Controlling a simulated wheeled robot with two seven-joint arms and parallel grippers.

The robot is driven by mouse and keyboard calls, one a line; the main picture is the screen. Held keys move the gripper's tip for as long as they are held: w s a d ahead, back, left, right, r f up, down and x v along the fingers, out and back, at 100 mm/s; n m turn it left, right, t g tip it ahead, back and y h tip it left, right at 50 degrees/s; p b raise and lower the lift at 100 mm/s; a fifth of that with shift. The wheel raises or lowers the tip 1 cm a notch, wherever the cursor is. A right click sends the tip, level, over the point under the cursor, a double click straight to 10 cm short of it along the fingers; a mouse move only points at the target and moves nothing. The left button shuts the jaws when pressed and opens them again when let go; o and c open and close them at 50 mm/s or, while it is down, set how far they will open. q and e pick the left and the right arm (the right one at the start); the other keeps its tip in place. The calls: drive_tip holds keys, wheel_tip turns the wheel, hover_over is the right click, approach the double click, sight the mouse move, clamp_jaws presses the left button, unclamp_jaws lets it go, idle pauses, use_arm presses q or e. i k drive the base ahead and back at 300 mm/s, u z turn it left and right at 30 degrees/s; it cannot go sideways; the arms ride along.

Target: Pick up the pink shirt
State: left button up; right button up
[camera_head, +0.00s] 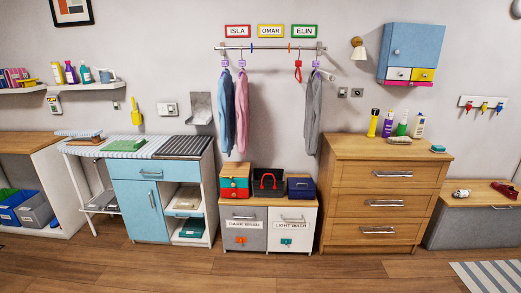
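A pink shirt (242,112) hangs from a rail (270,47) on the wall, near the rail's left end. It is close beside a blue garment (227,112) on its left, and the two may touch. A purple tag or clip shows at the top of its hanger. Neither of my grippers is in the head view, so their state and position are not shown.
A grey garment (313,112) hangs at the rail's right. Below the rail stand a low laundry cabinet (268,203) with boxes on top, a wooden chest of drawers (384,180) at right and a blue ironing unit (140,195) at left. The wooden floor (255,272) in front is clear.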

sight(242, 99)
drive_tip(key=i, duration=2.25)
drive_tip(key=z, duration=0.7)
